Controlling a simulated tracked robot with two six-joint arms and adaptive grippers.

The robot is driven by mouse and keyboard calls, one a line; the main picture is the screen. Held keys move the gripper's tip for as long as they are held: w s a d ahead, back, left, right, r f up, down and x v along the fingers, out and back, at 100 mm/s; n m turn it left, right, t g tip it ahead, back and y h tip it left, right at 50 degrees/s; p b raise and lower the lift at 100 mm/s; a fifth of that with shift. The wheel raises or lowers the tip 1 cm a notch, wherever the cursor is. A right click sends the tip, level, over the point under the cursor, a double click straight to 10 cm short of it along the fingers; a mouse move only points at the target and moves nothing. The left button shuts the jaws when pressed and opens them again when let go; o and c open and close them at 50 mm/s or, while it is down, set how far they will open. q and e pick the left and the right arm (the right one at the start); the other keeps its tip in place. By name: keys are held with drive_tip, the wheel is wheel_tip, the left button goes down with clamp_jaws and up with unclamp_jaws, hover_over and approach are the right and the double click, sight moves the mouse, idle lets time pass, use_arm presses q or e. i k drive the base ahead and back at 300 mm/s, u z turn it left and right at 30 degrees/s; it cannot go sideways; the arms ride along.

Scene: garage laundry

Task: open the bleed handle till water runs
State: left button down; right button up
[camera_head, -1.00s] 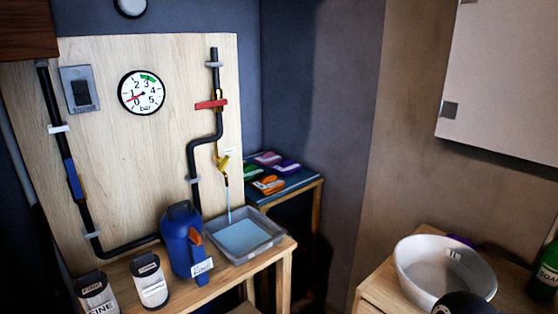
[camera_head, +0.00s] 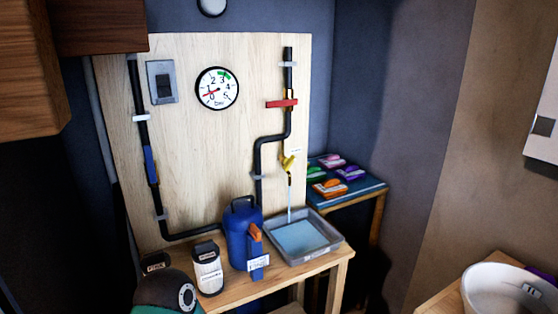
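The yellow bleed tap (camera_head: 288,162) sits at the low end of the right-hand pipe branch on the wooden board. A thin pale-blue stream of water (camera_head: 289,205) runs from it into the grey tray (camera_head: 335,243), which holds water. A red handle (camera_head: 282,103) lies crosswise on the black pipe above. A blue handle (camera_head: 150,165) lies along the left pipe. The pressure gauge (camera_head: 217,88) has its red needle toward the low end, below the green band. Neither gripper shows; part of my arm seems to show at the bottom left.
A blue container (camera_head: 240,232) with an orange lever stands left of the tray on the wooden bench (camera_head: 322,272). A white-labelled canister (camera_head: 208,270) and a dark one stand farther left. Coloured packs lie on a blue shelf (camera_head: 365,190). A white basin (camera_head: 500,290) is at right.

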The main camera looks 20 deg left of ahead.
sight(288, 162)
drive_tip(key=u, duration=0.1)
drive_tip(key=k, duration=1.6)
drive_tip(key=u, duration=0.3)
drive_tip(key=i, duration=1.65)
drive_tip(key=u, duration=0.05)
